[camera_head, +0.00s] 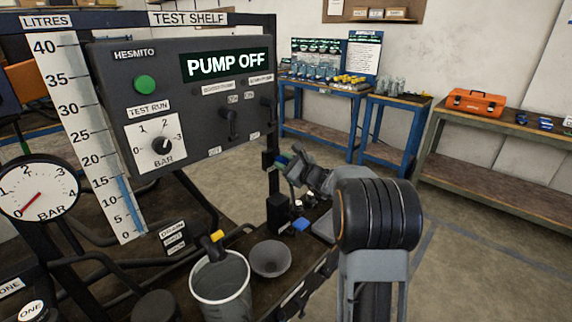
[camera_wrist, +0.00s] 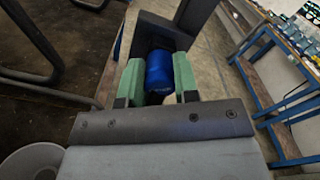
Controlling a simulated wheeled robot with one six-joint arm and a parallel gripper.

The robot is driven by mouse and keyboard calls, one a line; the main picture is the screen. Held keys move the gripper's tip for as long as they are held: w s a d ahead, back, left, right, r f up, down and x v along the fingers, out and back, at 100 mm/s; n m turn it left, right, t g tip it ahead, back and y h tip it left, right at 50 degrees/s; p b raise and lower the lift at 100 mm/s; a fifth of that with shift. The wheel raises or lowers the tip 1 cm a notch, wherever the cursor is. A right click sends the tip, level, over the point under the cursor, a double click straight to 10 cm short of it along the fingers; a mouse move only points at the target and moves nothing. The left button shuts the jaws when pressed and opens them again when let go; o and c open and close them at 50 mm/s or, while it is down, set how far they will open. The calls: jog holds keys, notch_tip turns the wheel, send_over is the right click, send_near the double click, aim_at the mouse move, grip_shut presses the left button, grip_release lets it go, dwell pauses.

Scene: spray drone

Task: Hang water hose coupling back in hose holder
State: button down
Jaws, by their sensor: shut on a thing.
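My gripper (camera_wrist: 157,68) is shut on the blue water hose coupling (camera_wrist: 159,74), with one green finger pad on each side of it. In the wrist view the coupling's far end meets or lies just in front of a dark bracket-like part (camera_wrist: 158,32), which may be the hose holder; I cannot tell whether it is seated. In the head view my gripper (camera_head: 284,162) is beside the dark upright post at the shelf's right end, close to a small black block (camera_head: 268,160) on it. The coupling is mostly hidden there by my gripper. No hose is clearly visible.
The pump panel (camera_head: 205,125) reads PUMP OFF, left of my arm. Blue tables (camera_head: 320,84) and a bench with an orange toolbox (camera_head: 475,103) stand behind, across open floor.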

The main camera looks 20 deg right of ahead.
jog(key=c, duration=0.8)
grip_release()
jog(key=v, duration=1.3)
jog(key=shift+s+d, duration=0.1)
jog(key=shift+s, duration=0.25)
